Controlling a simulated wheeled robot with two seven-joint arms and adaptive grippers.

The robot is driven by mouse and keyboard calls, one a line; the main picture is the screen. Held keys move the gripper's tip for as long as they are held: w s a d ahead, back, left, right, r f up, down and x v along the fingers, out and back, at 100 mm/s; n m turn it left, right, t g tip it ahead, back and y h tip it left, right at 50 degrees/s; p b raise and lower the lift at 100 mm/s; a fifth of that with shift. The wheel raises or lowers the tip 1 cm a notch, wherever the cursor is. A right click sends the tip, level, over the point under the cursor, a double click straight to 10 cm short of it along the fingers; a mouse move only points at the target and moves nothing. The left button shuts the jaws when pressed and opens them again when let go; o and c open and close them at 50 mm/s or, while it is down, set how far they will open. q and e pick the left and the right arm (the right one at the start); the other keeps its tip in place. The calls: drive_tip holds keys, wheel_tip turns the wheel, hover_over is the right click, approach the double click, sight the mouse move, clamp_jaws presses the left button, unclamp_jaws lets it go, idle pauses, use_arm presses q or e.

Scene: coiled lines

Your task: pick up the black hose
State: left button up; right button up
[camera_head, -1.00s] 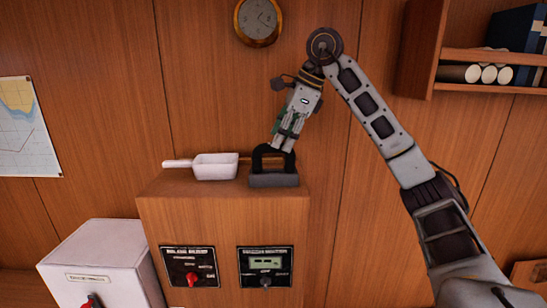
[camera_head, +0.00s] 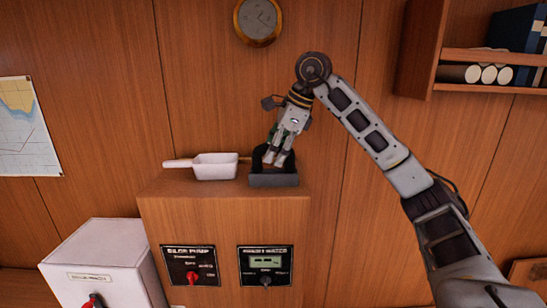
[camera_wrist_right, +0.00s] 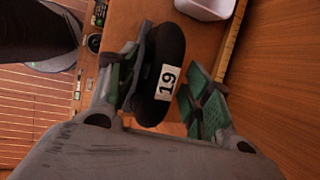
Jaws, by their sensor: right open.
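The black hose (camera_head: 257,158) is a thick black coil standing in a dark grey holder (camera_head: 273,181) on top of the wooden cabinet. My left gripper is not in view.
A white scoop (camera_head: 214,166) lies just left of the holder on the cabinet (camera_head: 220,222). Switch panels (camera_head: 265,266) are on the cabinet front. A white box (camera_head: 105,258) stands lower left. A wall shelf (camera_head: 490,88) is at upper right, a clock (camera_head: 258,20) above.

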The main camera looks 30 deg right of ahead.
clamp_jaws()
drive_tip(key=shift+r, duration=0.1)
idle(0.4)
drive_tip(key=shift+r+p, duration=0.3)
drive_tip(key=shift+r, duration=3.4)
drive_tip(key=shift+r+p, duration=0.3)
drive_tip(key=shift+r, duration=0.9)
drive_tip(key=shift+p, duration=0.3)
